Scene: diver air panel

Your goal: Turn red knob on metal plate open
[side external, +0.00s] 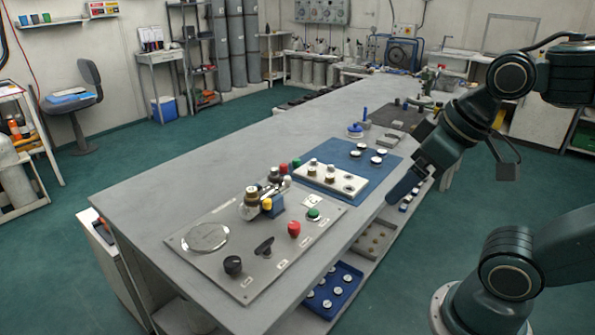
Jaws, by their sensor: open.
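The metal plate (215,265) lies flat on the grey bench near its front end. The red knob (293,229) stands on the plate's right part. A green knob (313,214) is just behind it. A black lever-like knob (264,247) and a round black knob (232,265) are in front and to the left. My gripper (398,194) points down at the right edge of the bench, to the right of the red knob and well apart from it. It is open and appears empty. Its fingers are seen edge-on.
A brass and blue valve assembly (260,203) stands at the plate's back edge. A white block with fittings (331,179) lies on a blue mat (384,170) behind the plate. The bench's left side (160,190) is bare.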

